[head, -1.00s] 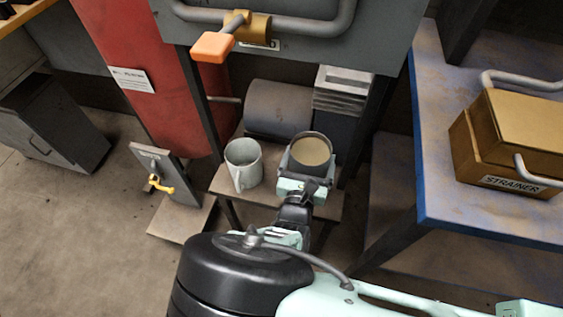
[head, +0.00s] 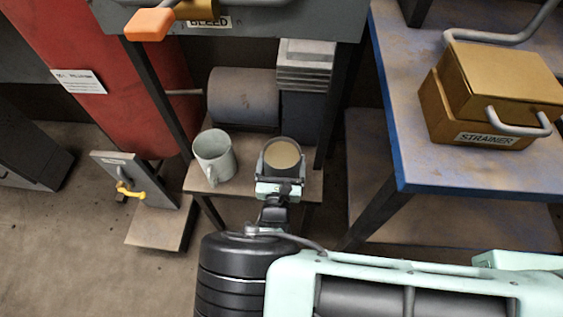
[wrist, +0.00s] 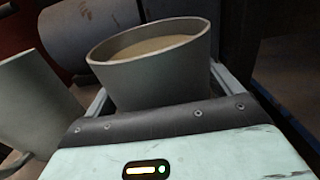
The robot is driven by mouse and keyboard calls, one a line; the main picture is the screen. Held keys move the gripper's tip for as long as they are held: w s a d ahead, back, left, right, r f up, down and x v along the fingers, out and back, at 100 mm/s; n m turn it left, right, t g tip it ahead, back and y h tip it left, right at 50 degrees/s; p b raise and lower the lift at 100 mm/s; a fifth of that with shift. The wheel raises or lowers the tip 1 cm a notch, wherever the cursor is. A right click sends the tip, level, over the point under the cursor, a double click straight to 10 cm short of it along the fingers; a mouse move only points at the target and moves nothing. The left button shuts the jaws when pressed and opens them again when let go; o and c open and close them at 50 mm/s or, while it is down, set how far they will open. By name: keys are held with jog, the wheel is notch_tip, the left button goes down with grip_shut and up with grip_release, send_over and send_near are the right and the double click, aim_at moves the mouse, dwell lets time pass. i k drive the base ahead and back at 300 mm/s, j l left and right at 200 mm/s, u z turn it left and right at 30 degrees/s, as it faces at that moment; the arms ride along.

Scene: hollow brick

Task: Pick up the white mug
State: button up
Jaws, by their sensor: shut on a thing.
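The white mug (head: 214,158), pale grey-white with its handle toward the front, stands upright on a small low table (head: 235,183). In the wrist view the pale mug (wrist: 40,105) is at the left edge, outside my fingers. My gripper (head: 281,172) is to the right of it, around a darker grey cup (head: 282,150) with tan contents. In the wrist view my gripper (wrist: 155,100) is shut on this grey cup (wrist: 155,75), which looks upright between the fingers. I cannot tell whether the cup's base touches the table.
A grey cylinder (head: 242,97) and a ribbed block (head: 305,65) are behind the cups. A blue-edged bench (head: 410,150) holding a strainer box (head: 490,100) is at right.

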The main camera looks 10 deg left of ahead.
aim_at(213, 149)
jog(key=k+l+u, duration=0.1)
jog(key=k, duration=0.25)
jog(key=k+l, duration=0.1)
jog(key=k, duration=0.4)
